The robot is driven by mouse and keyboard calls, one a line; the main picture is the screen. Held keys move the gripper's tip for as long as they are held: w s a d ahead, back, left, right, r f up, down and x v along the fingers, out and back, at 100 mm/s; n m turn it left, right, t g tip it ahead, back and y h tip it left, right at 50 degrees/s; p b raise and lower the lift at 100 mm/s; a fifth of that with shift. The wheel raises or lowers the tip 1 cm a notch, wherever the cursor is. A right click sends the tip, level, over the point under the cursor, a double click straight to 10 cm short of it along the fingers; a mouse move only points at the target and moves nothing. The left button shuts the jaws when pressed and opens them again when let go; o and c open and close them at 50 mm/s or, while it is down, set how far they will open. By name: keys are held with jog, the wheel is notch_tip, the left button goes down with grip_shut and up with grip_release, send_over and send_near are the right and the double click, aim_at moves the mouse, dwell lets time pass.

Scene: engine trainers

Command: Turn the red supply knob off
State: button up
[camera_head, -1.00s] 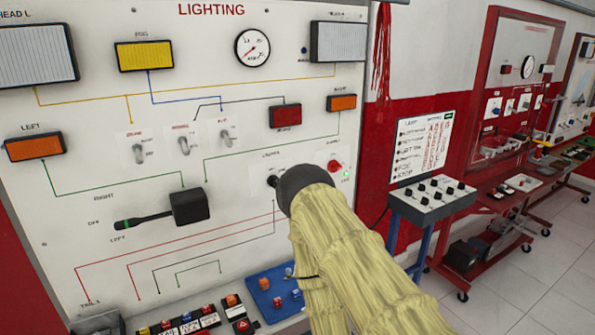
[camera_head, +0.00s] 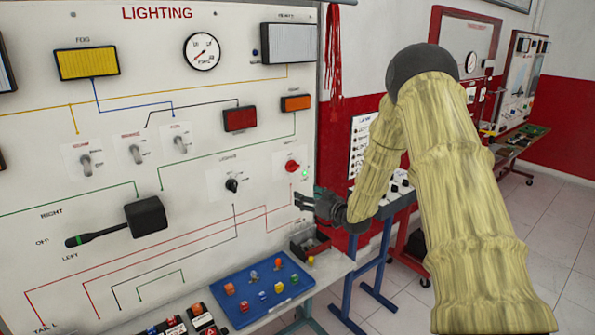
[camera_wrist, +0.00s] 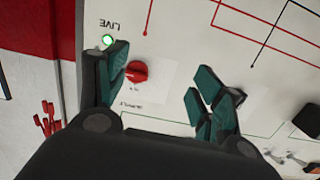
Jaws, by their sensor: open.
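The red supply knob (camera_head: 292,167) sits on a white plate at the right side of the lighting panel (camera_head: 120,215). A small green lamp (camera_head: 305,173) glows beside it. In the wrist view the red knob (camera_wrist: 136,73) shows upside down with the lit green lamp (camera_wrist: 108,41) marked LIVE. My gripper (camera_head: 302,201) is open and empty, below and slightly right of the knob in the head view. In the wrist view my gripper (camera_wrist: 165,85) has its fingers spread, with the knob between them, close to the left finger. I see no contact with the knob.
A black rotary knob (camera_head: 232,185) is left of the red one. Toggle switches (camera_head: 136,154) and a black lever (camera_head: 105,234) are farther left. A blue tray (camera_head: 262,290) with several small parts and a dark open box (camera_head: 309,243) lie on the ledge below.

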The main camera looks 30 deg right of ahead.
jog(key=t, duration=0.1)
send_near(293, 167)
jog(key=w+p, duration=0.3)
jog(key=w, duration=0.5)
jog(key=shift+w+d+f+n+p, duration=0.2)
jog(key=shift+w+f+n+p, duration=0.1)
jog(key=shift+f+p, duration=0.1)
jog(key=c, duration=1)
